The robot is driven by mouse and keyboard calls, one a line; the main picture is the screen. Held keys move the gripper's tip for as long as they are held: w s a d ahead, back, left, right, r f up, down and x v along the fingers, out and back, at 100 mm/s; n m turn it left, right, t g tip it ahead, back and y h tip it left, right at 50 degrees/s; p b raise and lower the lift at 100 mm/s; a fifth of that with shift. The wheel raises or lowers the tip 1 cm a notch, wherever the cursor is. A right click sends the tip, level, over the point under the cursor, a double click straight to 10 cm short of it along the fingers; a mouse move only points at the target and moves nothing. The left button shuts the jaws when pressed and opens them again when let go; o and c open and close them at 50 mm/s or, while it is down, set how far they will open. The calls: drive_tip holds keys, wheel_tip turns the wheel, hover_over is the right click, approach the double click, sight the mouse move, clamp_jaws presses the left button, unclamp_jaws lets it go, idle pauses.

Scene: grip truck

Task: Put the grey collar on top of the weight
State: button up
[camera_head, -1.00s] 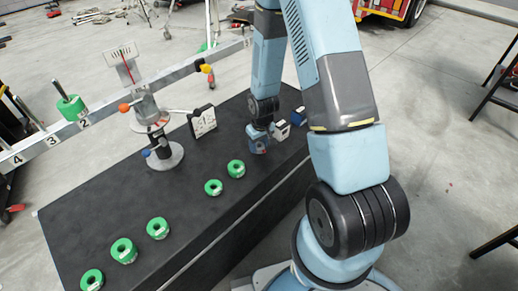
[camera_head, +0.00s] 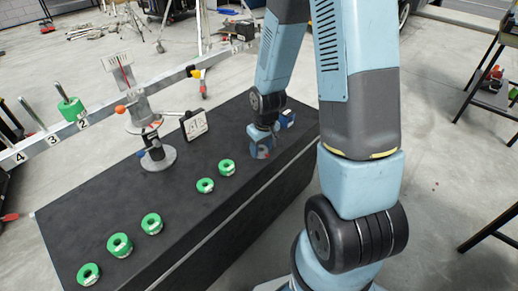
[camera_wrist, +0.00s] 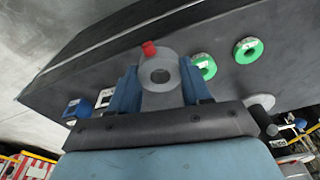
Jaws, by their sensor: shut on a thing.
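My gripper (camera_wrist: 159,75) is shut on the grey collar (camera_wrist: 160,98), a ring with a red knob, in the wrist view. The collar lies between the two blue fingers, its hole facing the camera. In the head view my gripper (camera_head: 262,150) is low over the right part of the black table, and the collar is hard to make out there. A green weight (camera_head: 70,108) is on a peg of the balance beam (camera_head: 100,112) at the far left, well apart from my gripper. The top of its peg shows no collar.
Several loose green weights, such as one (camera_head: 120,245), lie on the black table (camera_head: 90,225). A balance stand (camera_head: 158,158) and a white card (camera_head: 196,124) stand behind them. A blue block (camera_head: 287,118) is just right of my gripper. The table's front centre is clear.

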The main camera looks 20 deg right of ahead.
wheel_tip(320, 180, up, 7)
idle(1.3)
drive_tip(key=shift+s+r, duration=0.1)
